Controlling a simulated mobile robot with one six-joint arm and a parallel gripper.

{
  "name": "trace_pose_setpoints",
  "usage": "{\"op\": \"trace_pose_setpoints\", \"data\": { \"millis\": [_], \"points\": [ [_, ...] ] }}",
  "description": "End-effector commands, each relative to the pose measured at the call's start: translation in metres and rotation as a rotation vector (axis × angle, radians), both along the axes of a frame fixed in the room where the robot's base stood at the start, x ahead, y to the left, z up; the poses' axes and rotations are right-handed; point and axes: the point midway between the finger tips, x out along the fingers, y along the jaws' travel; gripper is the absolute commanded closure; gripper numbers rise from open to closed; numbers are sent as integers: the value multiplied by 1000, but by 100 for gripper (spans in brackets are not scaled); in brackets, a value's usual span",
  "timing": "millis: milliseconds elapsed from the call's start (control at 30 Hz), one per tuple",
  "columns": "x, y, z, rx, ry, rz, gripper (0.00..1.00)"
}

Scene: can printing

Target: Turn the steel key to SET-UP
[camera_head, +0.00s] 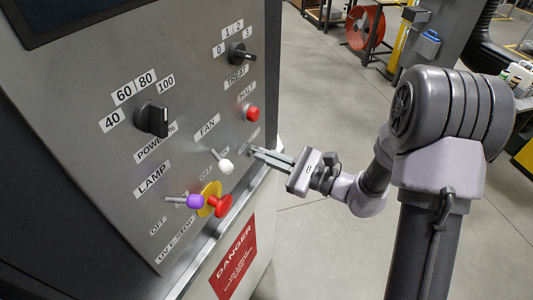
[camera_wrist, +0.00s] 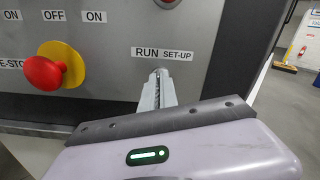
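The steel key (camera_wrist: 161,72) shows as a small metal piece on the grey panel, just below the RUN and SET-UP labels (camera_wrist: 162,53). Its bow is mostly hidden by my fingers, so I cannot tell which way it points. My gripper (camera_head: 254,152) reaches in from the right, with its fingertips at the key near the panel's lower right edge. In the wrist view my gripper (camera_wrist: 160,82) has its fingers close together, right in front of the key. Only a narrow gap shows between them, and whether they press on the key is unclear.
A red emergency-stop button (camera_wrist: 43,73) on a yellow plate sits left of the key. In the head view, a white-tipped fan lever (camera_head: 225,165), a purple-tipped lamp lever (camera_head: 194,201) and a red halt button (camera_head: 252,113) are nearby. Open floor (camera_head: 310,100) lies right of the panel.

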Motion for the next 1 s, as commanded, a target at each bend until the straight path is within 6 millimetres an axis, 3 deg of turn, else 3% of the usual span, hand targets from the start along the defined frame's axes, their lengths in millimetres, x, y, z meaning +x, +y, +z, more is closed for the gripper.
{"op": "trace_pose_setpoints", "data": {
  "millis": [600,1000],
  "points": [
    [1,-1,2,271,492,0,100],
    [2,-1,1,380,688,0,100]
  ]
}}
